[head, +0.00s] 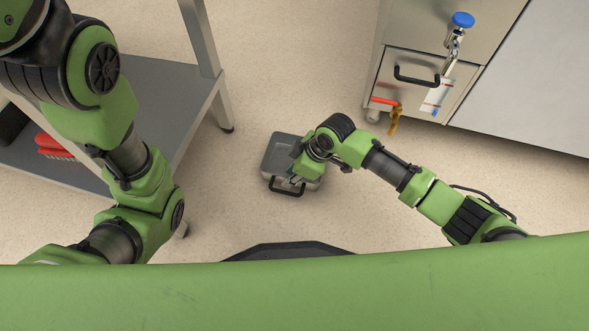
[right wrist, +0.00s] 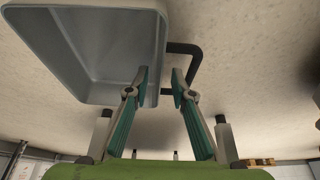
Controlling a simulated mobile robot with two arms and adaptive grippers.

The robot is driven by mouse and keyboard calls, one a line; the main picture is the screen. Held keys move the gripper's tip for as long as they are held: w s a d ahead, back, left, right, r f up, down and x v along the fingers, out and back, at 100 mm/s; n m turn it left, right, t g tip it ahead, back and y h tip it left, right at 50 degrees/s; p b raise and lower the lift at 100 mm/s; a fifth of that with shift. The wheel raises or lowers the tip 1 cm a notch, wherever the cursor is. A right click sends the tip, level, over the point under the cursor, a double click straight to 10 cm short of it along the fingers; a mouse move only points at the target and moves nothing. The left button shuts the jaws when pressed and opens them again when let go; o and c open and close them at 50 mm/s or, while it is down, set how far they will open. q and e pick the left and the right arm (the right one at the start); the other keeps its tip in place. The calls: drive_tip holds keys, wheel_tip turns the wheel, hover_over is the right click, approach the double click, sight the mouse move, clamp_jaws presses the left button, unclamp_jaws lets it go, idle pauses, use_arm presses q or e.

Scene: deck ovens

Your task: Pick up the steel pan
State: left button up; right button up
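The steel pan (head: 279,147) is a grey rectangular pan with a black handle (head: 286,191), on the floor in the middle of the head view. In the right wrist view the pan (right wrist: 92,48) fills the upper left, with its black handle at its right side. My right gripper (right wrist: 160,76) is open at the handle-side wall of the pan. One finger shows over the pan's inside, the other outside it near the handle. Contact cannot be told. In the head view my right gripper (head: 295,179) is partly hidden by its own wrist. My left arm shows at left, its gripper out of view.
A grey metal shelf table (head: 160,84) stands at left with a red item (head: 52,146) on its lower shelf. A steel cabinet (head: 420,75) with a black handle and a blue knob (head: 463,19) stands at upper right. The floor around the pan is clear.

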drive_tip(key=shift+b+x, duration=0.4)
drive_tip(key=shift+x, duration=0.6)
drive_tip(key=shift+r, duration=0.15)
clamp_jaws()
